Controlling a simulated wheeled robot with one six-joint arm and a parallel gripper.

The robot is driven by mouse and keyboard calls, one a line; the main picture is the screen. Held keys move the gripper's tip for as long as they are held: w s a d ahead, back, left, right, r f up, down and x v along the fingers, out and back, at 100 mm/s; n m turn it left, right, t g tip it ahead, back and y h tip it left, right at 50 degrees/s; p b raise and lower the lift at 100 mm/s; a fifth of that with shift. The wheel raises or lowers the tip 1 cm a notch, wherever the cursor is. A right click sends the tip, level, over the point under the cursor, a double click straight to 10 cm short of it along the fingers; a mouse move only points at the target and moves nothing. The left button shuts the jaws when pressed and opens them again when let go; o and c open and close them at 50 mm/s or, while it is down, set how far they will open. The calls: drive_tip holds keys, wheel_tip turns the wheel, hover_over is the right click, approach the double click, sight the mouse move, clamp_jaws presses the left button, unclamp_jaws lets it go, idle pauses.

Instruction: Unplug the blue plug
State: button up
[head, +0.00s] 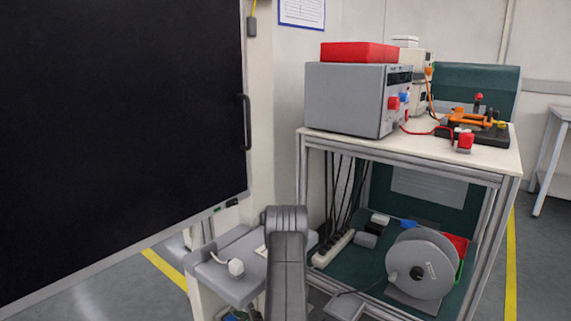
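A small blue plug (404,97) sits at the front face of the grey box-shaped instrument (345,99) on the trolley's top. A red plug (393,103) is just left of it on the same face. From here the blue plug looks seated in the instrument, but it is too small to see its socket. My grey arm rises at the bottom centre, in front of and below the trolley top. My gripper is not in view, so its state does not show.
A red box (359,52) lies on the instrument. An orange clamp device (465,116) and a red block (465,141) stand on the trolley top (447,152). A cable reel (420,265) and power strip (333,249) fill the lower shelf. A large black panel (120,130) blocks the left.

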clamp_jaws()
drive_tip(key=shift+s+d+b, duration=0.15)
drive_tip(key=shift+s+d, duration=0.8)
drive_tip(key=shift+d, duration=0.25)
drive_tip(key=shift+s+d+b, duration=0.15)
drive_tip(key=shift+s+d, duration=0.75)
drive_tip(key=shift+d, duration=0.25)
